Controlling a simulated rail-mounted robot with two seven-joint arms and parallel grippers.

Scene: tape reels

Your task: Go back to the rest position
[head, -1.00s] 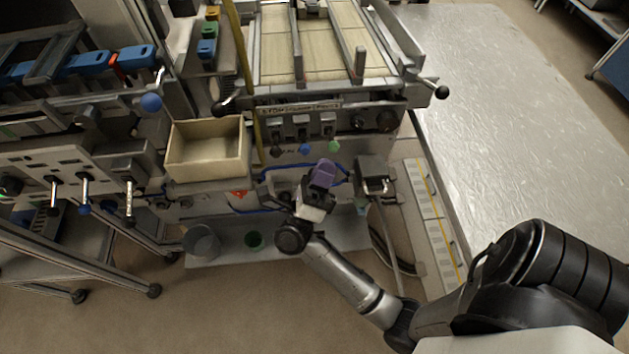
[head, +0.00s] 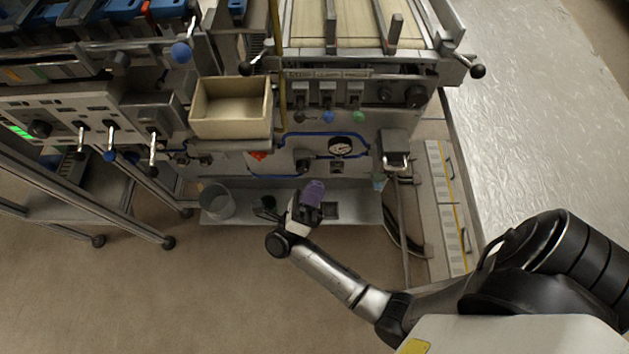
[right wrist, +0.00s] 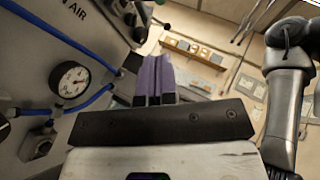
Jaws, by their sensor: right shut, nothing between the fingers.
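My right gripper (head: 313,190) has purple fingertips and is in front of the lower part of the machine, over the low grey shelf (head: 353,205). Its fingers are together with nothing between them. The purple fingers also show in the right wrist view (right wrist: 155,78), side by side and touching. My right arm comes in from the lower right. My left gripper is in neither view.
A beige open bin (head: 233,132) sits on the machine's front, left of centre. A pressure gauge (head: 341,146) and blue hoses are on the panel behind the gripper. A clear bucket (head: 216,201) stands on the shelf. The floor (head: 230,290) in front is free.

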